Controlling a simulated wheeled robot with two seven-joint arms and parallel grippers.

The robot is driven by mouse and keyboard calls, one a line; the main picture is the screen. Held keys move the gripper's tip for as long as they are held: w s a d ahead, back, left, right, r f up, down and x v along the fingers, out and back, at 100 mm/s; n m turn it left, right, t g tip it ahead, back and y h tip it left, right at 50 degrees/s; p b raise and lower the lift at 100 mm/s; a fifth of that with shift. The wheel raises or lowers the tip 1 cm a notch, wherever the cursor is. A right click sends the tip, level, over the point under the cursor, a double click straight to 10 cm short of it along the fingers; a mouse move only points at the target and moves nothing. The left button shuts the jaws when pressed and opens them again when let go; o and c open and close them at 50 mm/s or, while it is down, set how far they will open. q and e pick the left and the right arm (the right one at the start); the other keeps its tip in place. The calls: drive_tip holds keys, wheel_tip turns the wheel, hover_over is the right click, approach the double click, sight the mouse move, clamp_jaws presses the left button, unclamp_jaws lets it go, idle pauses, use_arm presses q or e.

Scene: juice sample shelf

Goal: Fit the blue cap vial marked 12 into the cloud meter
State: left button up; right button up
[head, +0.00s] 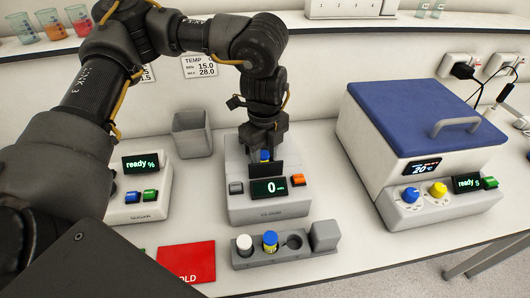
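The cloud meter (238,205) is the white device in the middle, with a green "0" display, a grey button and an orange button. My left gripper (265,152) points down over its top, behind the display and a dark upright flap. A blue cap vial (265,155) shows between the fingertips at the meter's top; its body and number are hidden. I cannot tell how deep it sits. A second blue-capped vial (270,241), with a yellow band, stands in the grey rack (262,260); its number is unreadable. My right gripper is not in view.
A white-capped vial (244,245) and an empty hole (294,242) are in the rack. A red card (186,262) lies left of it. Another "ready" device (150,208) and a grey bin (192,135) stand left. A blue-lidded bath (420,120) stands right.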

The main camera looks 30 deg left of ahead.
sight(264, 153)
use_arm(q)
drive_tip(key=shift+s+a+f, duration=0.1)
drive_tip(key=shift+s+f, duration=0.3)
drive_tip(key=shift+s, duration=0.05)
wheel_tip(264, 153, up, 12)
drive_tip(key=shift+w+f, duration=0.2)
drive_tip(key=shift+w, duration=0.1)
